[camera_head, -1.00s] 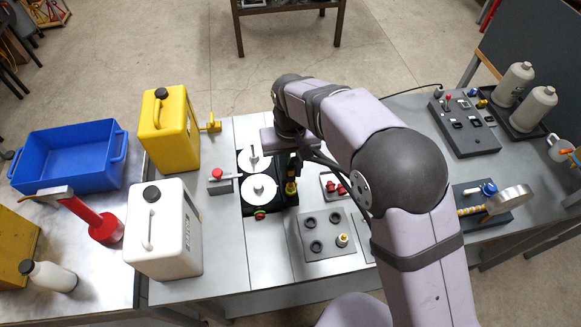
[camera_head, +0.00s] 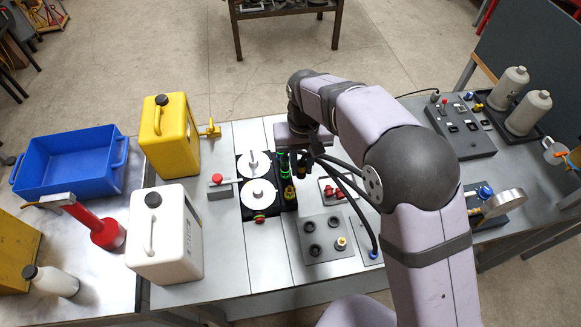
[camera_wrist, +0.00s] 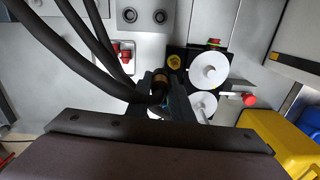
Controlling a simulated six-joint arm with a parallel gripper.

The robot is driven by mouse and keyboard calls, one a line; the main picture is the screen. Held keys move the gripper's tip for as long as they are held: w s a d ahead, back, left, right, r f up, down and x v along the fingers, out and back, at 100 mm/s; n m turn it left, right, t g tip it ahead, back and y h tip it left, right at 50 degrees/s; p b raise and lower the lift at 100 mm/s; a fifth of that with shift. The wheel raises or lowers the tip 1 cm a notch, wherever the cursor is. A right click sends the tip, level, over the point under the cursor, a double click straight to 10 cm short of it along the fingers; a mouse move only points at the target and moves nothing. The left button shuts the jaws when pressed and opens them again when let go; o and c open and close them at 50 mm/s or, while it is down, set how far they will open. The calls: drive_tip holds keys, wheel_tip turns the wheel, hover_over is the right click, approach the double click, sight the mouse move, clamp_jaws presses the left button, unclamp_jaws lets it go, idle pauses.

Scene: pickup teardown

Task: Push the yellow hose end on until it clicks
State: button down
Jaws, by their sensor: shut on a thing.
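My gripper (camera_wrist: 161,88) is shut on a black hose end with a dull yellow-orange band, the yellow hose end (camera_wrist: 159,79). The hose bends away to the upper left in the wrist view. A yellow fitting (camera_wrist: 175,61) sits on the black block just beyond the hose end, and the two look apart there. In the head view the yellow fitting (camera_head: 289,192) stands at the block's right edge, with a green fitting (camera_head: 284,162) behind it. My gripper (camera_head: 301,168) is just right of them, and the hose end is mostly hidden there.
Two white discs (camera_head: 259,198) lie on the black block left of the fittings. A grey plate (camera_head: 325,250) with dark round sockets is in front, and red knobs (camera_head: 333,192) are at right. Yellow (camera_head: 170,142) and white (camera_head: 164,245) canisters stand left. Black hoses run down to a blue end (camera_head: 374,254).

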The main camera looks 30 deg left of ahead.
drive_tip(key=w+d+m+b, duration=0.3)
drive_tip(key=w+d+m, duration=0.2)
drive_tip(key=w+d, duration=1)
drive_tip(key=s+d+f, duration=0.1)
drive_tip(key=d+f, duration=0.1)
drive_tip(key=d, duration=0.5)
drive_tip(key=s+d+f+b, duration=0.1)
drive_tip(key=d+f, duration=0.1)
drive_tip(key=d, duration=0.5)
drive_tip(key=shift+d+f, duration=0.2)
drive_tip(key=shift+f, duration=0.15)
drive_tip(key=shift+s, duration=0.15)
drive_tip(key=shift+f+b, duration=2.35)
drive_tip(key=shift+f, duration=0.1)
drive_tip(key=shift+f+b, duration=0.7)
drive_tip(key=shift+f, duration=0.75)
